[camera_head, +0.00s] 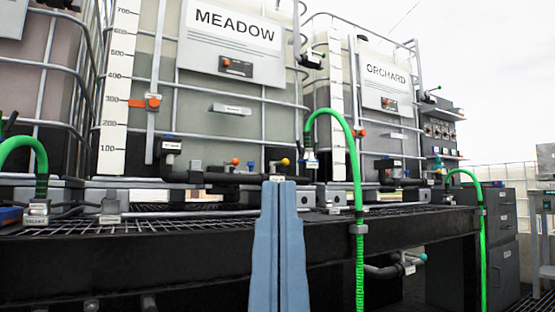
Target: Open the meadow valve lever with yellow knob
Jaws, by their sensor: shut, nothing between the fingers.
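The meadow tote (205,140) stands at the centre left, with a white MEADOW sign (236,24) on its cage. A small yellow knob (285,162) shows low in front of it, on a short lever beside the dark pipework (222,177). My gripper (279,181) is blue-grey and comes up from the bottom centre. Its two long fingers are pressed together and empty. In the picture their tips lie just below the yellow knob, with a small gap between. I cannot tell the depth between them. The lower part of the lever and its valve are partly hidden by the tips.
An orange knob (235,161) and a blue knob (251,164) sit left of the yellow one. A green hose (357,185) hangs close on the right. The black grated stand (150,262) has its front edge behind my gripper. The orchard tote (385,128) stands right.

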